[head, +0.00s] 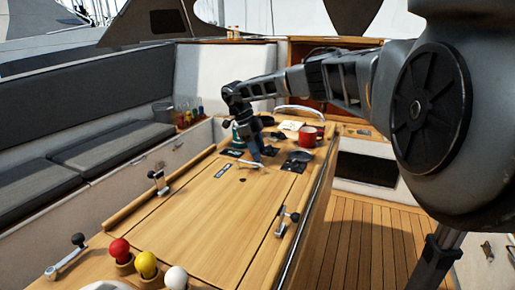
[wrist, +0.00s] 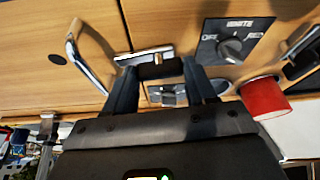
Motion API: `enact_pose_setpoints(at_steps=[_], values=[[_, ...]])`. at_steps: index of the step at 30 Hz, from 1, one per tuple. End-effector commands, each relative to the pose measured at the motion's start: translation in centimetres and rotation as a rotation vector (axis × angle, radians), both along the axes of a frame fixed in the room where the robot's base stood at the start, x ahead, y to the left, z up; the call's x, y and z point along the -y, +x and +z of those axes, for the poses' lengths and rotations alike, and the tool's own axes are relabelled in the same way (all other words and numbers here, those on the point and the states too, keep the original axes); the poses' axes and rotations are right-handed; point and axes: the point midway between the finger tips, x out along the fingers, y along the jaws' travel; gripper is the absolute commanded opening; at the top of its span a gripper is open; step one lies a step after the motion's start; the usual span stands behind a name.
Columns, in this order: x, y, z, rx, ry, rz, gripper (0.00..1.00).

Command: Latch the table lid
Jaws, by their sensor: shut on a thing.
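The wooden table lid (head: 185,215) lies flat on the cockpit table, its panel seam showing in the wrist view. My gripper (head: 256,160) reaches down at the lid's far end. In the wrist view its two dark fingers (wrist: 163,82) stand on either side of a metal latch (wrist: 148,54) with a black grip (wrist: 160,69). The fingers are shut on that black grip. A metal fitting (wrist: 172,96) shows between the fingers just below it. My gripper hides most of this latch in the head view, so whether it is engaged cannot be told.
A curved metal handle (wrist: 90,60) stands left of the fingers. A rotary switch panel (wrist: 232,42) and a red mug (wrist: 264,97) are close on the right. Other levers (head: 285,222) flank the lid. Red, yellow and white knobs (head: 146,263) stand at the near end.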

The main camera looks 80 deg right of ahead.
Motion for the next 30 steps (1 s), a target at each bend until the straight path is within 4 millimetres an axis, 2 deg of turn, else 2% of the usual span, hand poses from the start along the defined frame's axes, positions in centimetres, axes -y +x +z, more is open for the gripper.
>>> enact_pose_setpoints(at_steps=[9,26,27,30], values=[[0.14,0.0,0.11,0.001,-0.002,-0.125,0.25],[0.14,-0.01,0.05,0.001,-0.002,-0.153,0.25],[0.14,-0.01,0.05,0.001,-0.002,-0.153,0.59],[0.13,-0.01,0.04,0.001,-0.001,-0.152,0.69]])
